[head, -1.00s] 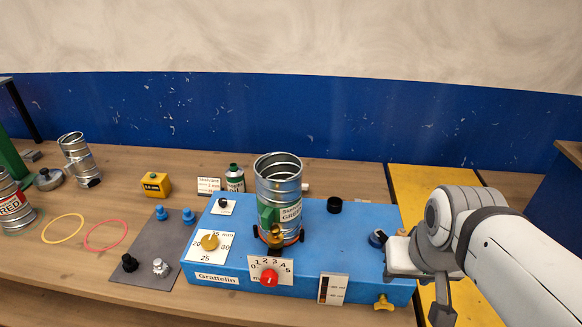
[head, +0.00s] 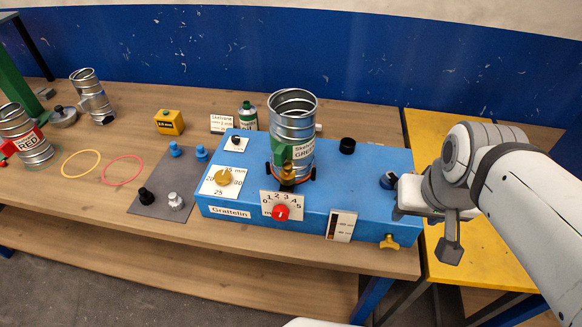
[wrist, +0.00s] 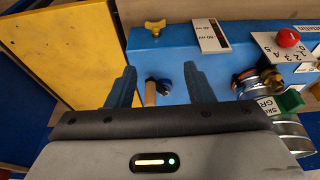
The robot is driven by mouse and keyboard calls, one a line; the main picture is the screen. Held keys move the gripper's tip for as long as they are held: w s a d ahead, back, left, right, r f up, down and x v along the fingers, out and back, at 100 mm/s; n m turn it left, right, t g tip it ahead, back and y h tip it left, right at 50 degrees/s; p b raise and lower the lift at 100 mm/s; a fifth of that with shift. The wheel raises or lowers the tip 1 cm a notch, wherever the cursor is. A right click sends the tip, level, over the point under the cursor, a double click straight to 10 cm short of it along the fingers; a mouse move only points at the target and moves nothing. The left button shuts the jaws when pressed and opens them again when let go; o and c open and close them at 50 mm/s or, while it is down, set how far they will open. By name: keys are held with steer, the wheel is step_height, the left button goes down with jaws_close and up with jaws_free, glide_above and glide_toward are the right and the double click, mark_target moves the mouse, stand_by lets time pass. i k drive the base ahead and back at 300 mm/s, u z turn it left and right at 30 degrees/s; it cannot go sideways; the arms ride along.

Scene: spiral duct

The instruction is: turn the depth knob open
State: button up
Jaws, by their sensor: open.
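A red knob (head: 280,212) sits on a white 0–5 dial plate on the front of the blue machine (head: 360,232); it also shows in the wrist view (wrist: 288,37). A yellow round knob (head: 223,176) sits on a second dial plate marked 15 to 30. No label readable here says which is the depth knob. My gripper (wrist: 159,68) is open over the machine's right end. In the wrist view, a dark blue knob with a tan part (wrist: 152,92) shows between its fingers; contact cannot be told.
A metal spiral duct (head: 293,125) stands upright on the machine. A yellow wing knob (head: 389,242) projects from the front right. A black knob (head: 347,146) is on top. A yellow table (head: 465,130) lies right; loose knobs and another duct (head: 24,140) are left.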

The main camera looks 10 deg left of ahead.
mark_target(280, 213)
steer(key=u, duration=0.9)
steer(key=k, duration=0.8)
steer(key=z, duration=0.15)
steer(key=i, duration=0.5)
steer(key=z, duration=0.05)
